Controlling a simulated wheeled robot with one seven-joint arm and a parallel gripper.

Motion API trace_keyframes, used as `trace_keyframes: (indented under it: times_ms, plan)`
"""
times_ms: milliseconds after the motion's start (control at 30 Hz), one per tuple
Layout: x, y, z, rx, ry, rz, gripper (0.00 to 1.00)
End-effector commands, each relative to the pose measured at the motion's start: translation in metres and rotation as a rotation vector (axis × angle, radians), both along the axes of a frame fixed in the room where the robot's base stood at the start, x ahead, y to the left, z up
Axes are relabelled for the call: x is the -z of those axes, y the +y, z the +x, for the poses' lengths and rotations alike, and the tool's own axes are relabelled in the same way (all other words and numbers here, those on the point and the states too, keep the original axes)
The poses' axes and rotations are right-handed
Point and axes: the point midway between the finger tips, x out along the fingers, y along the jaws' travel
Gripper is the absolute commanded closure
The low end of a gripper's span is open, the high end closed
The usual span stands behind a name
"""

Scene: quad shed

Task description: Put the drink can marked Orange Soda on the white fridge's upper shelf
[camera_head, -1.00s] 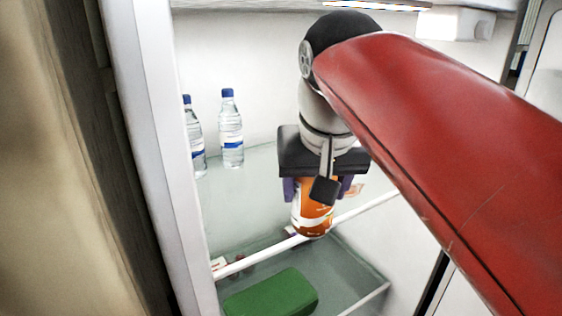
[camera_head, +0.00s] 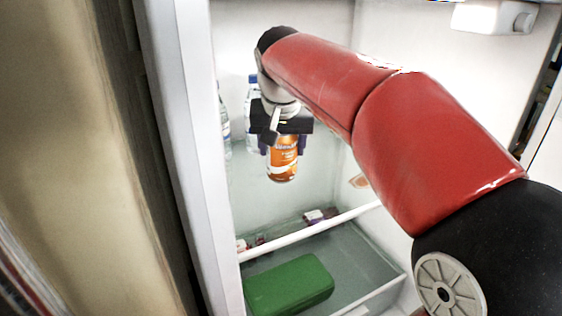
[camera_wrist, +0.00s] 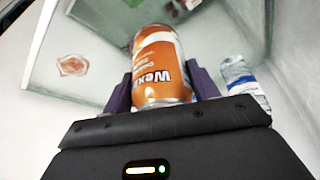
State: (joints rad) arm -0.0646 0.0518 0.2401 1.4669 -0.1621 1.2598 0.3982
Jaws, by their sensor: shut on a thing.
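The orange drink can (camera_head: 284,160) is held upright between the purple-padded fingers of my gripper (camera_head: 284,143), inside the white fridge (camera_head: 188,170). In the wrist view the can (camera_wrist: 160,68) sits between both fingers, with white lettering partly showing; I cannot read the full label. My gripper is shut on it. The upper glass shelf (camera_head: 320,188) lies beneath the can, with a white front rail (camera_head: 310,232). The can appears above the shelf; the exact gap is hard to judge.
Water bottles stand at the back left of the upper shelf; one (camera_head: 253,110) is partly hidden behind my gripper. It may be the bottle in the wrist view (camera_wrist: 243,85). A green box (camera_head: 290,286) and small packs (camera_head: 318,215) lie below. The shelf's front looks clear.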

Motion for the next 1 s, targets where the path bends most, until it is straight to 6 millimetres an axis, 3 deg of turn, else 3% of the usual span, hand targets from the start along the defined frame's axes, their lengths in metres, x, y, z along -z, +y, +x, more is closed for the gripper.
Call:
trace_keyframes:
  times_ms: [333, 733, 767, 900, 1000]
  plan:
    - [0.038, 0.0, 0.001, 0.001, 0.0, 0.0, 0.74]
    - [0.044, 0.001, 0.003, 0.001, -0.003, 0.001, 0.74]
    - [0.044, 0.001, 0.003, 0.001, -0.001, 0.001, 0.38]
    - [0.043, 0.001, 0.003, 0.001, -0.001, 0.001, 0.2]
    - [0.043, 0.001, 0.003, 0.001, -0.001, 0.001, 0.19]
